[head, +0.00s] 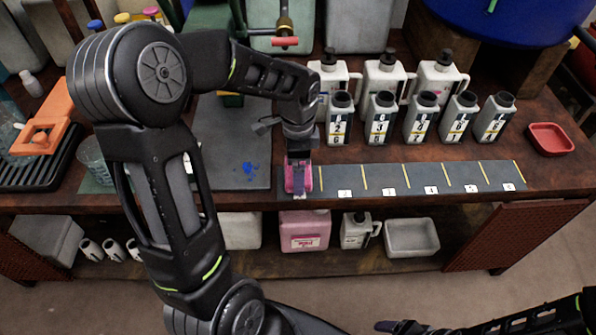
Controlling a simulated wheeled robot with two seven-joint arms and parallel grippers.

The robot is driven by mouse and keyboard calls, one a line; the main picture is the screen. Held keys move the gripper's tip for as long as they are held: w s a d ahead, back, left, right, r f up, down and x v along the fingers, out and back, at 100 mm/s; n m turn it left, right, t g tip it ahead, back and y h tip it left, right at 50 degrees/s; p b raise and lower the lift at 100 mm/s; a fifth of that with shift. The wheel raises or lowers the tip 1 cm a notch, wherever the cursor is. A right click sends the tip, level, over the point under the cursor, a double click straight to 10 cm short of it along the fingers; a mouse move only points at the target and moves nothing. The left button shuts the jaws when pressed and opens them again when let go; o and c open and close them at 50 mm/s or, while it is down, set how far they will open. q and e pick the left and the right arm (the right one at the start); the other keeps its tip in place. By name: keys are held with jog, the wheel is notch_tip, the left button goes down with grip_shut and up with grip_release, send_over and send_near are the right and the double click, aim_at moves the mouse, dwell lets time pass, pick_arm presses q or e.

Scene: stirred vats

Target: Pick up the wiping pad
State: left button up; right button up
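A pink block-like thing (289,180) is at the bench's front edge, by the left end of a dark numbered strip. I take it for the wiping pad, but cannot be sure. My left gripper (298,178) points down right at it, with a dark purplish finger in front of it. The other finger is hidden, so I cannot tell whether the gripper is shut on the pad or only around it. My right gripper (392,326) is low at the bottom edge, away from the bench and partly cut off; its opening is unclear.
A grey mat (210,150) with a blue spot (250,168) lies left of the pad. Several grey bottles (380,120) stand behind the numbered strip (420,178). A red tray (549,139) is at the right. An orange piece (40,138) lies on a dark rack at left.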

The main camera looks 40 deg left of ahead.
pick_arm(q)
notch_tip(320, 180, up, 8)
jog(key=shift+r, duration=0.1)
dwell(1.0)
jog(key=shift+w+n, duration=0.15)
jog(key=shift+n, duration=1.05)
jog(key=w+n, duration=0.2)
jog(key=n, duration=0.1)
jog(key=w+r+n+p, duration=0.1)
jog(key=n, duration=0.1)
jog(key=shift+w+d, duration=0.2)
jog(key=shift+d, duration=0.1)
jog(key=w+d+f+n+p, duration=0.1)
jog(key=w+d+n+p, duration=0.1)
jog(key=w+d, duration=0.4)
jog(key=d+n, duration=0.1)
jog(key=d, duration=0.4)
jog(key=shift+w+d+f+p, duration=0.25)
jog(key=shift+d+f+p, duration=0.1)
jog(key=shift+f+p, duration=0.05)
jog(key=shift+a, duration=0.1)
